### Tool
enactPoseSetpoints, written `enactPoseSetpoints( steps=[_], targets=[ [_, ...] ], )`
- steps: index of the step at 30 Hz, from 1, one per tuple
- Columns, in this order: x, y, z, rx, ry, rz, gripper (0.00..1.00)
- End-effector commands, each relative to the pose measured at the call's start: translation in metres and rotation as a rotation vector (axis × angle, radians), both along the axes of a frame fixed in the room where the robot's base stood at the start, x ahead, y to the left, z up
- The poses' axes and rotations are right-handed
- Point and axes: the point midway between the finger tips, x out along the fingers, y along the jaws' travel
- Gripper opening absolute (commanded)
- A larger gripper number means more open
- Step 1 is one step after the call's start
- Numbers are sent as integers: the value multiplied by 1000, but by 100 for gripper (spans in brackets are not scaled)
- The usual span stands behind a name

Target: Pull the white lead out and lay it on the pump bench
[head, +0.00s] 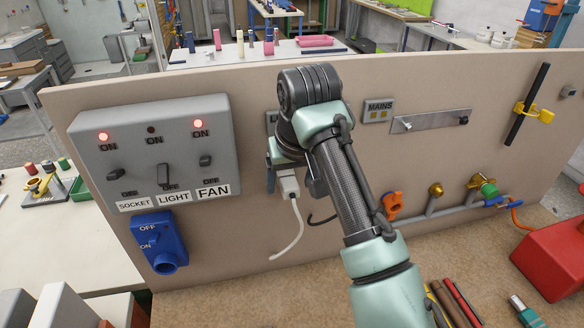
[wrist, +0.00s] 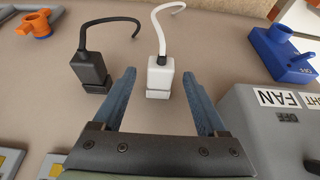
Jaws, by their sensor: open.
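The white lead (head: 289,187) has a white plug at the upright board and a short cord hanging down to the left. In the wrist view its plug (wrist: 160,78) is seated at the board, between my fingers. My gripper (wrist: 159,82) is open, with blue fingers on either side of the plug and a gap showing on each side. In the head view my arm mostly hides the gripper. A black lead (wrist: 90,70) is plugged in beside the white one, outside my fingers. I cannot tell which surface is the pump bench; a brown bench top (head: 240,302) lies below the board.
A grey switch box (head: 155,155) with red lamps and a blue switch (head: 158,243) are left of the plugs. Valves and a pipe (head: 440,205) run along the board's right side. A red box (head: 553,262) and loose tools (head: 455,300) occupy the right bench.

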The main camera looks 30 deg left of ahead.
Motion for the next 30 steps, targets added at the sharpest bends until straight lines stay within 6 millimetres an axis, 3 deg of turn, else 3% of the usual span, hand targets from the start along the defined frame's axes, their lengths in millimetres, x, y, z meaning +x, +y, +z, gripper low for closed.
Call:
enactPoseSetpoints(
  steps=[9, 21, 24, 25, 30],
  targets=[
    [1, 1, -2, 0, 0, 0, 73],
    [0, 1, -2, 0, 0, 0, 1],
    [0, 1, -2, 1, 0, 0, 0],
    [0, 1, -2, 1, -1, 0, 34],
    [0, 1, -1, 1, 0, 0, 3]
  ],
)
